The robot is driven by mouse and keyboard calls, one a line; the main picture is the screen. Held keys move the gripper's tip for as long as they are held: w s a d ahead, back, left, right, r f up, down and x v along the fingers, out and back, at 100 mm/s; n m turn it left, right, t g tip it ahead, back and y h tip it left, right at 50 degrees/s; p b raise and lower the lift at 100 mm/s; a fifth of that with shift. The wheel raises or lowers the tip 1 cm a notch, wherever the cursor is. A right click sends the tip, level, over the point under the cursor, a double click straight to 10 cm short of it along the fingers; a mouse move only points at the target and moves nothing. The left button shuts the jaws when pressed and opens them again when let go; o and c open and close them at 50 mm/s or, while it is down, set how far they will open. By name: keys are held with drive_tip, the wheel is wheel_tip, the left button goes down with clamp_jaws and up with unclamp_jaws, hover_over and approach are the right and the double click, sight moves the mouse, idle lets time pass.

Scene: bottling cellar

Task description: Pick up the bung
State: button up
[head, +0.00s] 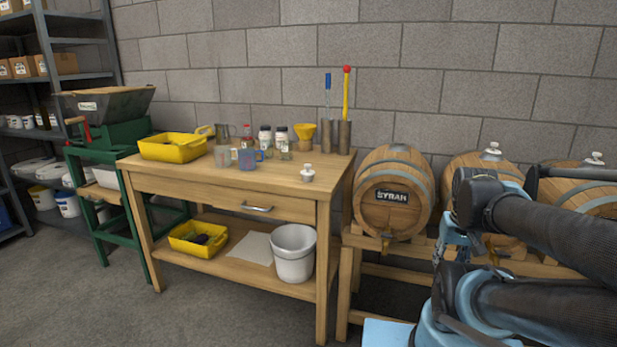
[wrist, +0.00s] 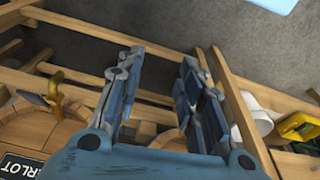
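A white bung (head: 308,173) with a small knob on top stands upright on the wooden table (head: 225,178), near its front right corner. Similar pale bungs sit on top of the two right barrels, one on the middle barrel (head: 491,151) and one on the far right barrel (head: 594,159). My gripper (wrist: 162,60) shows in the wrist view with its two fingers apart and nothing between them. It is over by the barrel rack, to the right of the table and apart from the table bung. That bung is not seen in the wrist view.
A SYRAH barrel (head: 393,194) is right of the table. A white bucket (head: 293,255) stands on the lower shelf. The tabletop around the bung is clear.

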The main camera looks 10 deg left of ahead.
drive_tip(key=o, duration=0.7)
drive_tip(key=shift+a+r, duration=0.25)
drive_tip(key=shift+r, duration=0.6)
wheel_tip(320, 180, up, 23)
drive_tip(key=n+t+y, duration=0.2)
drive_tip(key=n+y, duration=0.2)
drive_tip(key=n, duration=0.4)
hover_over(310, 166)
drive_tip(key=s+d, duration=0.5)
drive_tip(key=x, duration=1.1)
drive_tip(key=shift+d, duration=0.1)
drive_tip(key=shift+a+x, duration=0.1)
drive_tip(key=shift+x, duration=1.45)
drive_tip(key=shift+a+x, duration=0.15)
drive_tip(key=shift+x, duration=1.4)
